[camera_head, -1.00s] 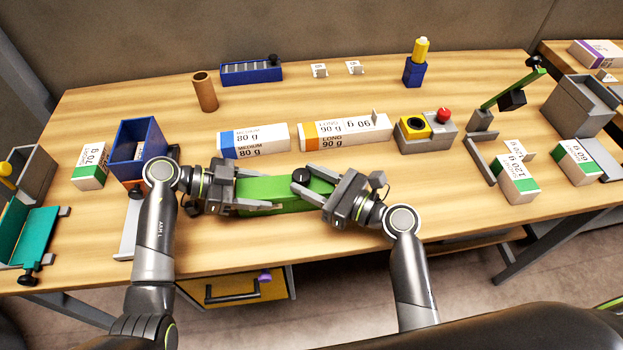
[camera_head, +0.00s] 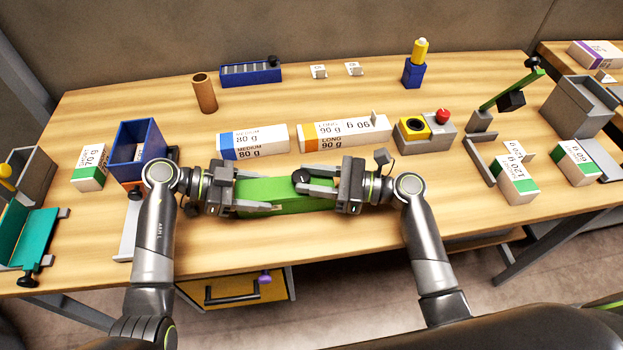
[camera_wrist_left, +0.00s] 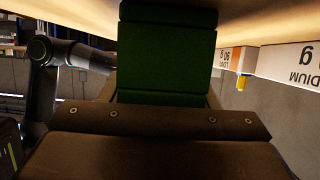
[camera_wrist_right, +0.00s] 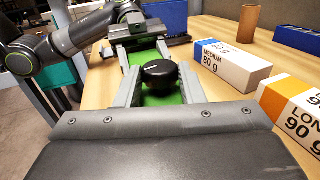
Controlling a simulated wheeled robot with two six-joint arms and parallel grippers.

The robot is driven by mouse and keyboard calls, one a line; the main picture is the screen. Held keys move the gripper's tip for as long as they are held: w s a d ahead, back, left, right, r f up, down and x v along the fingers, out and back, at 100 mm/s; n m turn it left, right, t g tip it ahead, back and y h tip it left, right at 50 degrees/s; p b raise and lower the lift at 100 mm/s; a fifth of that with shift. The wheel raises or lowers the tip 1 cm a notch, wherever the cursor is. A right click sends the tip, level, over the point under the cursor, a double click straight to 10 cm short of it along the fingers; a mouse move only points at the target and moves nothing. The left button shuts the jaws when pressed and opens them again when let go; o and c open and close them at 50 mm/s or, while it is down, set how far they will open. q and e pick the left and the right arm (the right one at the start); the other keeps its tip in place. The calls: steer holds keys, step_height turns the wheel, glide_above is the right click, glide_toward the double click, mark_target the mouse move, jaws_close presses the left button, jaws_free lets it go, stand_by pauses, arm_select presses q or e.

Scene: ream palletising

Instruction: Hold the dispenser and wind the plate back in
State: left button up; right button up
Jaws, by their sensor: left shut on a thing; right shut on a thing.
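The dispenser is a long green box (camera_head: 268,191) lying on the table in front of me, with a black knob (camera_head: 300,176) on its top at the right end. My left gripper (camera_head: 258,192) is shut on the left part of the green body, one finger along each side. It fills the middle of the left wrist view (camera_wrist_left: 166,55). My right gripper (camera_head: 310,181) is shut around the black knob, which shows between its fingers in the right wrist view (camera_wrist_right: 160,74). I cannot make out a separate plate; part of the dispenser is hidden by the grippers.
Behind the dispenser lie an 80 g ream (camera_head: 253,142) and a 90 g ream (camera_head: 345,133). A button box (camera_head: 440,132) stands right of them. A blue bin (camera_head: 136,142) is at left, close to my left arm. The table front right of my right arm is clear.

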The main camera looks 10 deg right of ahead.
steer(key=n+g, duration=0.1)
steer(key=g, duration=0.1)
steer(key=n+g, duration=0.2)
steer(key=w+n+g, duration=0.1)
steer(key=g, duration=0.1)
steer(key=shift+g+y, duration=0.4)
steer(key=shift+w+f+n+g+h, duration=0.1)
steer(key=shift+n+g+h, duration=0.15)
steer(key=shift+n+g, duration=0.55)
steer(key=shift+w+r+n+g+h, duration=0.15)
steer(key=shift+n+g, duration=0.4)
steer(key=shift+g, duration=0.6)
steer(key=shift+w+f+n+g+h, duration=0.15)
steer(key=shift+n+g+h, duration=0.15)
steer(key=shift+n+g, duration=0.5)
steer(key=shift+s+g, duration=0.1)
steer(key=shift+g, duration=0.25)
steer(key=o, duration=1)
step_height(320, 180, up, 10)
steer(key=shift+r, duration=0.1)
